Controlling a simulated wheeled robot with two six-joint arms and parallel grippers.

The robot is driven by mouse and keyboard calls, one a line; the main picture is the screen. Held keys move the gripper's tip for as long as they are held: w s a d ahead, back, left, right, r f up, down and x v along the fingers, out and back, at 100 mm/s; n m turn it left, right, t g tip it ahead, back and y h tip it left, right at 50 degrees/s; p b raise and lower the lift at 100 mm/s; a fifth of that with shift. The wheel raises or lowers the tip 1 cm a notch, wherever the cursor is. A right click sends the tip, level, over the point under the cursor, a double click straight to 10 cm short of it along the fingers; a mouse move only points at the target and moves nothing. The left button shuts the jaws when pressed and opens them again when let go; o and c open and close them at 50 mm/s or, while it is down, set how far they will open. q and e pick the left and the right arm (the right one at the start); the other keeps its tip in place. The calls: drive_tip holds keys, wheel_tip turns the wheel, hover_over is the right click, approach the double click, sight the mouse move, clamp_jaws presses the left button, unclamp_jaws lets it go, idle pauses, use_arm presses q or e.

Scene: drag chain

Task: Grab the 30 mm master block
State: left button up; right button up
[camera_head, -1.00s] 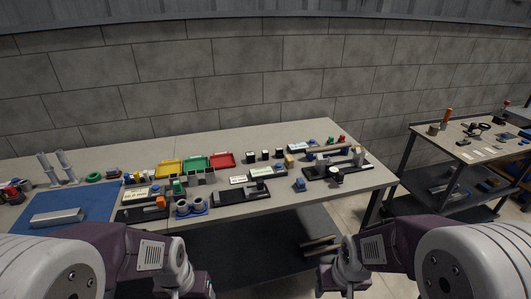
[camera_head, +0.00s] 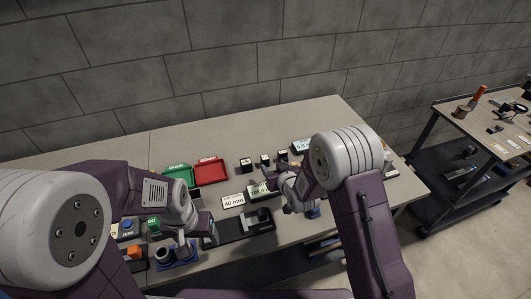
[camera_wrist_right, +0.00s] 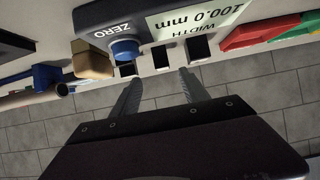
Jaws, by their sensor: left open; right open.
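Three small dark blocks stand in a row towards the back of the bench: a left one (camera_head: 245,165), a middle one (camera_head: 265,160) and a right one (camera_head: 282,157). I cannot read their sizes, so I cannot tell which is the 30 mm master block. In the right wrist view the dark blocks (camera_wrist_right: 161,58) lie just beyond the fingertips. My right gripper (camera_wrist_right: 158,82) is open and empty, its fingers apart and pointing towards the blocks, not touching them. My left gripper (camera_head: 182,242) is over the front left of the bench, small in view, with nothing visible in it.
A width gauge (camera_wrist_right: 178,14) with a blue ZERO button sits close to the right gripper, its display reading 100.0 mm. A tan block (camera_wrist_right: 92,62) is beside the row. Green (camera_head: 178,174) and red (camera_head: 211,170) trays stand left. The back bench strip is clear.

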sight(266, 158)
drive_tip(key=shift+w+a+f, duration=0.3)
drive_tip(key=shift+w+a, duration=0.2)
drive_tip(key=shift+p+x, duration=0.3)
drive_tip(key=shift+x, duration=0.8)
drive_tip(key=p+x, duration=0.1)
drive_tip(key=x, duration=0.3)
drive_tip(key=shift+w+r, duration=0.1)
drive_tip(key=shift+r, duration=0.1)
drive_tip(key=shift+w+f, duration=0.3)
drive_tip(key=shift+w, duration=0.1)
drive_tip(key=shift+s+r, duration=0.1)
drive_tip(key=shift+r, duration=0.05)
clamp_jaws()
use_arm(q)
drive_tip(key=shift+s+a+r, duration=0.15)
drive_tip(key=shift+r, duration=0.75)
